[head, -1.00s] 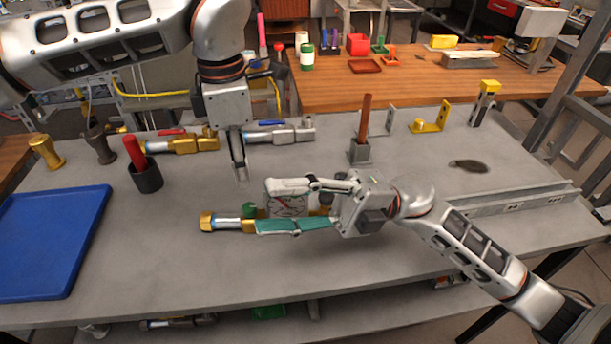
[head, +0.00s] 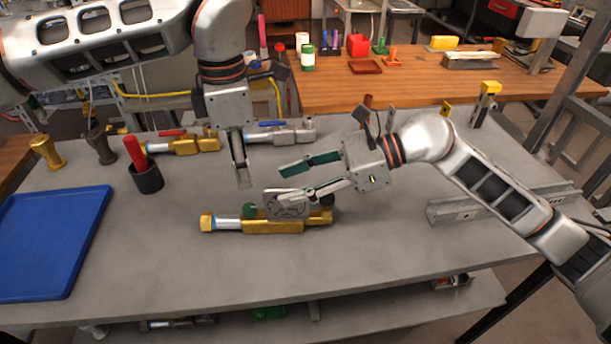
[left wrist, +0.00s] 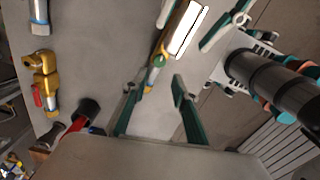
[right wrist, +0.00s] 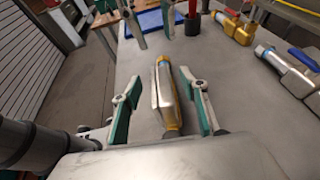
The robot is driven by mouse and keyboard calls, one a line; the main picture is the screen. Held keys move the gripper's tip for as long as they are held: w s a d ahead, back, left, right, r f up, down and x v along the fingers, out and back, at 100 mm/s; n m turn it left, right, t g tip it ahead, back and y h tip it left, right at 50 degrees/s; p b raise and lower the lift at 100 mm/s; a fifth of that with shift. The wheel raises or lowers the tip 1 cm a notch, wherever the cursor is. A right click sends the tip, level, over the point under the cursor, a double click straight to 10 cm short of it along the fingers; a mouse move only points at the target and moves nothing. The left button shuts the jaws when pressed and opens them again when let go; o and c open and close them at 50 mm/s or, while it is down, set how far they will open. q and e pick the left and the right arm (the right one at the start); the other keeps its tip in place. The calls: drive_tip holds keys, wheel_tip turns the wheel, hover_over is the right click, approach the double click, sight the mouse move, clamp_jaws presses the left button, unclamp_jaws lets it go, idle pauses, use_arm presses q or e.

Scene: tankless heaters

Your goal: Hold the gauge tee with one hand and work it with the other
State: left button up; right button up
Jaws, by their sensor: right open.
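The gauge tee (head: 272,227) lies on the grey bench. It has a brass body, a silver pipe with a brass end at the left, a green knob and a grey upright gauge. My right gripper (head: 281,184) is open and empty above and behind the tee, one finger overlapping the gauge in the head view. In the right wrist view the tee (right wrist: 167,95) shows between its spread fingers. My left gripper (head: 242,185) points down behind the tee, apart from it. Its fingers (left wrist: 155,95) are spread and empty in the left wrist view, where the tee also shows (left wrist: 158,55).
A blue tray (head: 50,240) lies at the left, near a dark cup (head: 147,180) with a red handle in it. Brass (head: 190,146) and silver (head: 285,135) valves lie behind. A metal rail (head: 470,205) is at the right. The bench front is clear.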

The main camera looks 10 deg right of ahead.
sight(278, 187)
drive_tip(key=shift+x, duration=2.75)
